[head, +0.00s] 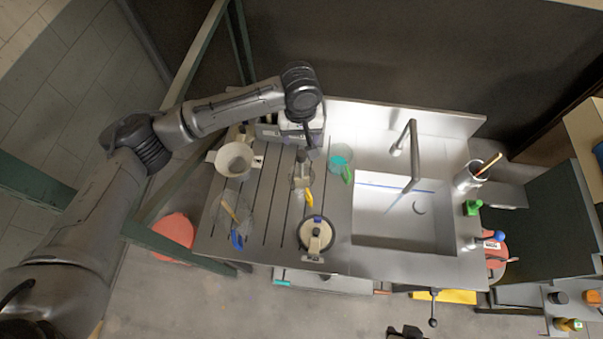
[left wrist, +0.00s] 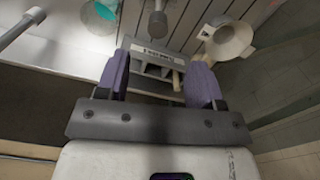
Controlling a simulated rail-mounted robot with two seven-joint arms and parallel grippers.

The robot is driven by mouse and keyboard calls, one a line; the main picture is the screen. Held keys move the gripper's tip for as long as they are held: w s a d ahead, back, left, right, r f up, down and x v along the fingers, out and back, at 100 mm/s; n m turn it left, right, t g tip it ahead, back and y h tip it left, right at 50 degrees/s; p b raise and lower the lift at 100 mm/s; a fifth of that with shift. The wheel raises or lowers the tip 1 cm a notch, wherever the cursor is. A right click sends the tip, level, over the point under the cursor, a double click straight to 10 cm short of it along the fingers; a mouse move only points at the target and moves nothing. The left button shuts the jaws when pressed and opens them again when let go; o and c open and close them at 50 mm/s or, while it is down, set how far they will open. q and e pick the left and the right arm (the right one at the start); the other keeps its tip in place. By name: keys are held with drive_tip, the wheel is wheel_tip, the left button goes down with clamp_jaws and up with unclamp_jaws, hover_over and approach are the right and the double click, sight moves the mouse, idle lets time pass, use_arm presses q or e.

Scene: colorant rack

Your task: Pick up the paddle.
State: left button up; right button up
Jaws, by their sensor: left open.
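I cannot identify the paddle for certain. A tan handle-like piece (left wrist: 177,80) shows at the right side of the labelled grey rack (left wrist: 152,58) in the left wrist view; most of it is hidden. My left gripper (left wrist: 158,82) is open, its two purple fingers apart on either side of the rack in that view. I see no object held between them. In the head view my left gripper (head: 303,126) hangs over the back of the drainboard, partly hiding the rack. A dark part at the bottom edge may be my right gripper (head: 405,333); its jaws are unclear.
A white funnel (head: 234,160) is left of the rack. A teal-filled glass (head: 341,157), a glass bowl (head: 232,212) and a round lidded vessel (head: 315,234) stand on the drainboard (head: 275,205). The sink and tall tap (head: 413,150) are right. A cup of sticks (head: 468,178) stands beyond.

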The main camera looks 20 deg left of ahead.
sight(301, 154)
use_arm(q)
wheel_tip(301, 154, down, 8)
drive_tip(key=shift+r+p, duration=0.25)
drive_tip(key=shift+p, duration=0.1)
drive_tip(key=f, duration=0.3)
drive_tip(key=f+p, duration=0.1)
drive_tip(key=shift+w+f, duration=0.15)
drive_tip(key=shift+w, duration=0.2)
drive_tip(key=shift+f, duration=0.5)
drive_tip(key=shift+a, duration=0.1)
clamp_jaws()
